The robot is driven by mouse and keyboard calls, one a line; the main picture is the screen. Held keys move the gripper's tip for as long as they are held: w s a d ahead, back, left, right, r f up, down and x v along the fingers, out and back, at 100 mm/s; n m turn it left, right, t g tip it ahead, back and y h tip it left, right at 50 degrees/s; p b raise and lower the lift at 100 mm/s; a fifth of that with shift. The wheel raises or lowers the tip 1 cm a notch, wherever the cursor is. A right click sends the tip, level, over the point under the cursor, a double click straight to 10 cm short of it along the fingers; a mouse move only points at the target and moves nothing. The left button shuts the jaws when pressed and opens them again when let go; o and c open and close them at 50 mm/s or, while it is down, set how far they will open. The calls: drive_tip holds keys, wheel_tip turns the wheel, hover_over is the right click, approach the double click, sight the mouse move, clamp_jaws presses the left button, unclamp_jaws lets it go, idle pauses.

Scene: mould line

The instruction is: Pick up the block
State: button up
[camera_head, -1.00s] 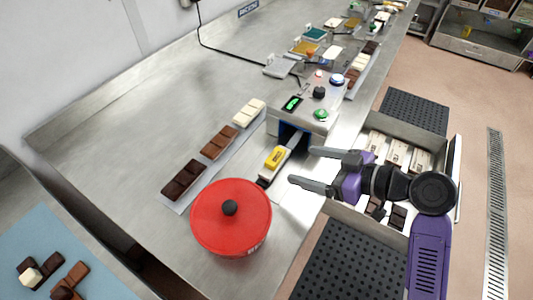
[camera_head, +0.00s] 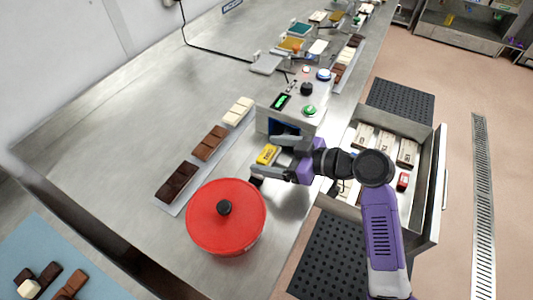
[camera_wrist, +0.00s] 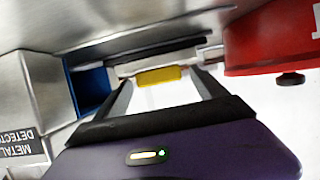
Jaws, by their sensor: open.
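The yellow block (camera_head: 266,154) lies on the narrow belt in front of the metal detector. It also shows in the wrist view (camera_wrist: 160,76), straight ahead between my fingers. My gripper (camera_head: 262,158) is open, with one finger on the far side and one on the near side of the block; in the wrist view (camera_wrist: 165,85) the fingers stand apart around it. I cannot tell whether they touch it. Part of the block is hidden by my gripper in the head view.
A red lidded pot (camera_head: 227,222) stands close to the near finger. The metal detector (camera_head: 290,115) with its blue opening is just beyond the block. Chocolate bars (camera_head: 208,143) lie on a strip to the left. An open drawer (camera_head: 433,205) juts out at the right.

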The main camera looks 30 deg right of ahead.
drive_tip(key=c, duration=1.6)
drive_tip(key=shift+r, duration=0.1)
